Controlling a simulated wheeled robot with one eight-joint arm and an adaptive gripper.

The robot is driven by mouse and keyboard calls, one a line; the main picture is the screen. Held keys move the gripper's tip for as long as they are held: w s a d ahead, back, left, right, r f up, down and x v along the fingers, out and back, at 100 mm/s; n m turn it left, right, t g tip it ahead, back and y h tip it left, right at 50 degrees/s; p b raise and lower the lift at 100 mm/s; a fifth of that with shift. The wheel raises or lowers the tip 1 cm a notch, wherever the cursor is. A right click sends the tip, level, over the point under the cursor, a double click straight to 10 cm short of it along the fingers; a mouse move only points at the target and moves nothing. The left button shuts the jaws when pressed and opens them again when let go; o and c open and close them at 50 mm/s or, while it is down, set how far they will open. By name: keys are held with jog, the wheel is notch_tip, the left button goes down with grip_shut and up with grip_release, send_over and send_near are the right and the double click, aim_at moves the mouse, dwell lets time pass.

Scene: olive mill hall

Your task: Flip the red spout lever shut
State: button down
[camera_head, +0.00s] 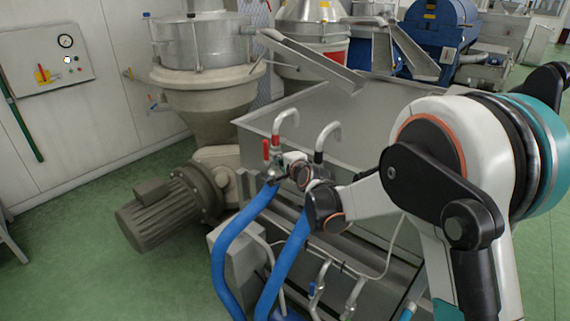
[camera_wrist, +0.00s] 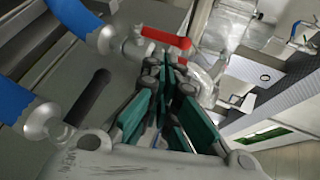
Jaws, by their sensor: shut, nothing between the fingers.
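The red spout lever (camera_head: 266,150) stands upright at the left of the left spout's valve in the head view. In the wrist view the red lever (camera_wrist: 166,38) lies across the top of a metal valve (camera_wrist: 135,48), just beyond my fingertips. My gripper (camera_wrist: 168,66) is shut and empty, its teal-padded fingers pointing toward the lever and valve. In the head view my gripper (camera_head: 288,163) is small and partly hidden among the pipes, close to the lever's right. I cannot tell whether the fingers touch the lever or valve.
Two curved metal spouts (camera_head: 328,130) rise at the steel trough (camera_head: 350,105). Blue hoses (camera_head: 240,230) hang below the valves. A dark handle (camera_wrist: 88,95) is left of my fingers. A motor (camera_head: 165,210) stands at left; green floor is open beyond it.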

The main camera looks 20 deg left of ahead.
aim_at(266, 152)
jog(key=x, duration=0.2)
jog(key=b+x, duration=0.1)
jog(key=x, duration=0.2)
jog(key=r+x, duration=0.1)
jog(key=x, duration=0.2)
jog(key=shift+a+b, duration=0.1)
jog(key=shift+b, duration=0.3)
